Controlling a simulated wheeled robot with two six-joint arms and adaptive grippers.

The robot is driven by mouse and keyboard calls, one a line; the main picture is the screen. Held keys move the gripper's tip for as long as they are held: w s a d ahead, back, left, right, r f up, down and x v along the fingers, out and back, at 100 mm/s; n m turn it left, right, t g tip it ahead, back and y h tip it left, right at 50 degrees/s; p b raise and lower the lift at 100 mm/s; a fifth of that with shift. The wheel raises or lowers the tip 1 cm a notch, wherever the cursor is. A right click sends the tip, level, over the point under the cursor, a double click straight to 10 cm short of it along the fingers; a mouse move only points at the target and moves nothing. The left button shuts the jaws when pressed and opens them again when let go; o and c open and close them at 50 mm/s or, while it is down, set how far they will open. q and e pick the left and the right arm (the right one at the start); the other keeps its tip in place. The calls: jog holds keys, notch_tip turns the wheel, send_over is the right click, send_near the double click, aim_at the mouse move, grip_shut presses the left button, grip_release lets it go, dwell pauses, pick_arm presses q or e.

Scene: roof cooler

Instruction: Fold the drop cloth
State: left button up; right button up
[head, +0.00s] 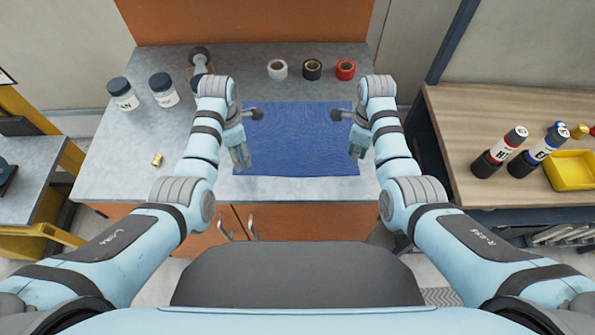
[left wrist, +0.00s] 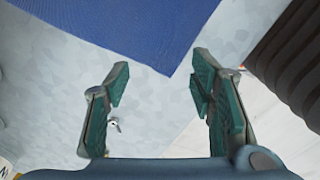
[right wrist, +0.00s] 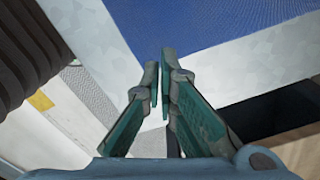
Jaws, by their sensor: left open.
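The blue drop cloth (head: 295,135) lies flat and spread out on the grey worktop. My left gripper (head: 240,158) is open at the cloth's near left corner. In the left wrist view the corner of the cloth (left wrist: 140,30) points in between the spread fingers (left wrist: 158,80), with nothing held. My right gripper (head: 355,152) is at the cloth's near right corner. In the right wrist view its fingers (right wrist: 160,75) are together beside the corner of the cloth (right wrist: 200,20). No cloth shows clearly between them, and the fingers hide part of the corner.
Three tape rolls, white (head: 277,69), black (head: 312,69) and red (head: 345,70), stand behind the cloth. A wooden bench (head: 455,120) at the right holds bottles and a yellow bin (head: 572,171).

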aim_at(351, 169)
jog(key=o, duration=1)
pick_arm(q)
jog(key=shift+c, duration=0.2)
pick_arm(e)
jog(key=shift+c, duration=0.2)
